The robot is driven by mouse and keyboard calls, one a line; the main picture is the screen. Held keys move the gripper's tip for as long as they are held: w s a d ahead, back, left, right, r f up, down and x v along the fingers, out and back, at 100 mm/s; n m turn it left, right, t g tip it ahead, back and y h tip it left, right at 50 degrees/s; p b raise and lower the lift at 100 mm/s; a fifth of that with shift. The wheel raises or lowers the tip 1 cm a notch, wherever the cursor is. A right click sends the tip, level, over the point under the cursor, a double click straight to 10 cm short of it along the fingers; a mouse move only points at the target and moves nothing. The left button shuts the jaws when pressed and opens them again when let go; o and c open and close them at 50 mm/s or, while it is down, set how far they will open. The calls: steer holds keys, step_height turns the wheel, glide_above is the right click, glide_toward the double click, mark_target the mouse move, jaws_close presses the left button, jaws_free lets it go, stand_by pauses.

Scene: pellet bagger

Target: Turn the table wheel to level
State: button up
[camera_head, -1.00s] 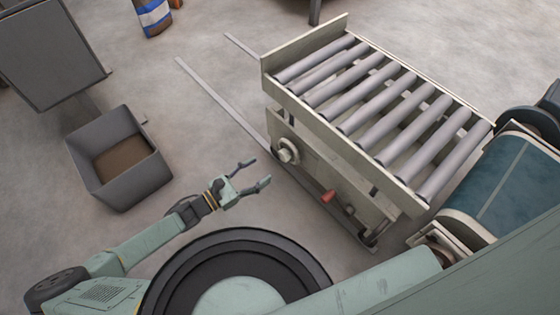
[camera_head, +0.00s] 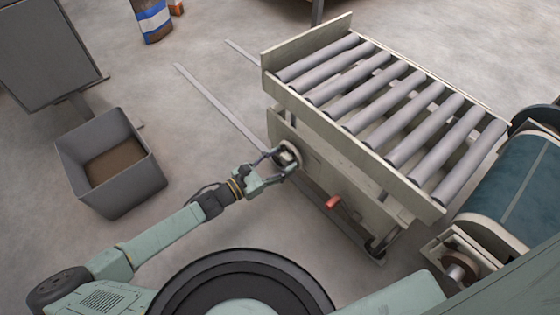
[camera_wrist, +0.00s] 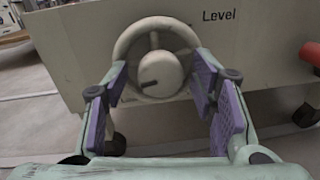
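The table wheel (camera_wrist: 157,66) is a cream handwheel with spokes and a dark pointer mark on its hub, on the side panel of the roller table (camera_head: 349,119). The word "Level" is printed to the upper right of the wheel in the wrist view, with a thin line beside the rim. The hub's dark mark points left. My gripper (camera_wrist: 162,84) is open, with its purple-padded fingers on either side of the wheel's lower part. In the head view my gripper (camera_head: 279,161) is at the wheel (camera_head: 289,153) and partly covers it. I cannot tell whether the fingers touch the rim.
A red handle (camera_head: 333,202) sticks out right of the wheel, also in the wrist view (camera_wrist: 311,54). The table stands on casters. A grey bin (camera_head: 112,165) is on the floor at left, and a blue belt conveyor (camera_head: 507,190) is at right.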

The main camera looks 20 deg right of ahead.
steer(key=c, duration=1)
